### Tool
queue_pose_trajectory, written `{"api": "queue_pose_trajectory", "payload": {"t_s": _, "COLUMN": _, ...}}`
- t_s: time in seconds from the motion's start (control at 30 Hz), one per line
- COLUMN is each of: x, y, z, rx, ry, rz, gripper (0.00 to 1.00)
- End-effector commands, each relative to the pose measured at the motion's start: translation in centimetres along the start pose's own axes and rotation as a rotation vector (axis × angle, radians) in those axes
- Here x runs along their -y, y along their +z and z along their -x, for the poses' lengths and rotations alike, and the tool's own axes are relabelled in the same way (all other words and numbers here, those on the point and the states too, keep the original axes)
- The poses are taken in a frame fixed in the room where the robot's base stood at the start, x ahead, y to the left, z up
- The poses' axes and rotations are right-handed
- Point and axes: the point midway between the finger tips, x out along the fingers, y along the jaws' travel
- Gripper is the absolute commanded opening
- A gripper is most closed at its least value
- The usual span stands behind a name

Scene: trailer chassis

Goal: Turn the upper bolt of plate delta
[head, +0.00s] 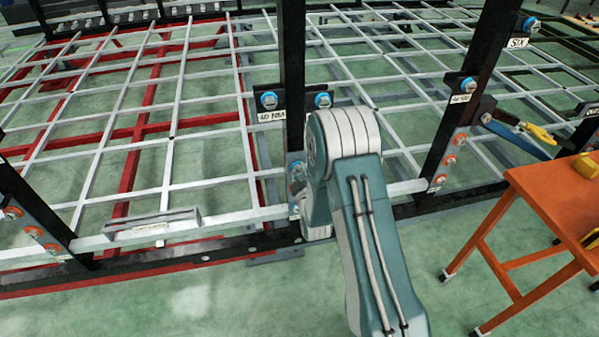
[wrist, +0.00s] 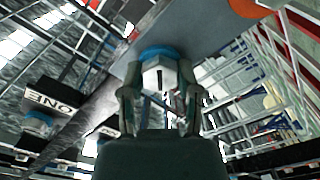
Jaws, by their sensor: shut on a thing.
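In the wrist view a bolt (wrist: 158,75) with a pale grey head and a blue collar (wrist: 162,51) stands on a grey-blue plate (wrist: 205,25). My gripper (wrist: 161,82) is shut on this bolt, one finger on each side of its head. An orange bolt (wrist: 248,8) shows on the same plate at the top edge. In the head view my arm covers most of the plate (head: 295,160) on the middle black post. I cannot read a name on the plate, and the gripper's fingers are hidden there.
Black posts rise from the chassis, with blue-ringed bolts (head: 269,100) above the middle plate. A plate with orange bolts (head: 449,160) is on the right post. An orange table (head: 540,190) stands at right. A sign reading ONE (wrist: 50,104) shows in the wrist view.

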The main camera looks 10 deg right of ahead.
Motion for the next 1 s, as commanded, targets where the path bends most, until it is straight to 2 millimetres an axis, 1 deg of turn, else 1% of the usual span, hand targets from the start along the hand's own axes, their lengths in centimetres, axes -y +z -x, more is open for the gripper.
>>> {"api": "queue_pose_trajectory", "payload": {"t_s": 0.03, "x": 0.14, "y": -0.25, "z": -0.12, "rx": -0.007, "ry": -0.003, "rz": 0.012, "gripper": 0.00}}
{"api": "queue_pose_trajectory", "payload": {"t_s": 0.2, "x": 0.15, "y": -0.27, "z": -0.11, "rx": -0.007, "ry": -0.004, "rz": 0.037, "gripper": 0.00}}
{"api": "queue_pose_trajectory", "payload": {"t_s": 0.6, "x": 0.18, "y": -0.29, "z": -0.10, "rx": -0.008, "ry": -0.005, "rz": 0.041, "gripper": 0.00}}
{"api": "queue_pose_trajectory", "payload": {"t_s": 0.63, "x": 0.19, "y": -0.29, "z": -0.10, "rx": -0.008, "ry": -0.005, "rz": 0.041, "gripper": 0.56}}
{"api": "queue_pose_trajectory", "payload": {"t_s": 0.67, "x": 0.19, "y": -0.28, "z": -0.09, "rx": -0.008, "ry": -0.005, "rz": 0.041, "gripper": 0.69}}
{"api": "queue_pose_trajectory", "payload": {"t_s": 0.7, "x": 0.18, "y": -0.26, "z": -0.08, "rx": -0.007, "ry": -0.005, "rz": 0.041, "gripper": 0.77}}
{"api": "queue_pose_trajectory", "payload": {"t_s": 1.0, "x": 0.04, "y": -0.14, "z": 0.01, "rx": -0.003, "ry": -0.001, "rz": 0.040, "gripper": 0.77}}
